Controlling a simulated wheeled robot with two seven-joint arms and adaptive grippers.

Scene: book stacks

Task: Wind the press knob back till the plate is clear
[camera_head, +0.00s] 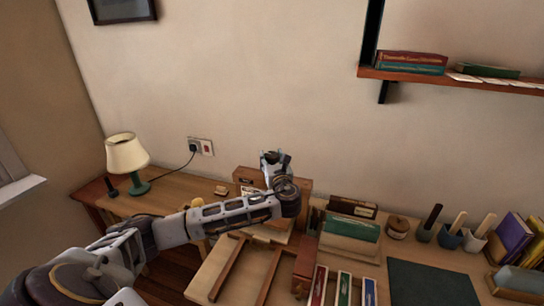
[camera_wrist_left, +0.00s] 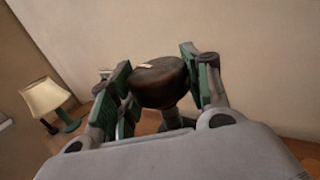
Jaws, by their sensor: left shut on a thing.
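The press knob (camera_wrist_left: 158,88) is a dark brown round knob with a pale mark on top, between the green-padded fingers of my left gripper (camera_wrist_left: 157,85) in the left wrist view. The gripper is shut on it. In the head view my left gripper (camera_head: 275,160) is above the wooden press (camera_head: 305,186) at the back of the desk. There the gripper and wrist hide the knob. The press plate cannot be made out behind my arm. My right gripper is not in view.
A lamp (camera_head: 127,155) stands at the left, with a wall socket (camera_head: 201,146) behind. Right of the press are a green book (camera_head: 350,229), a round jar (camera_head: 398,227), tool cups (camera_head: 450,237) and a dark mat (camera_head: 430,284). A shelf (camera_head: 450,79) hangs at upper right.

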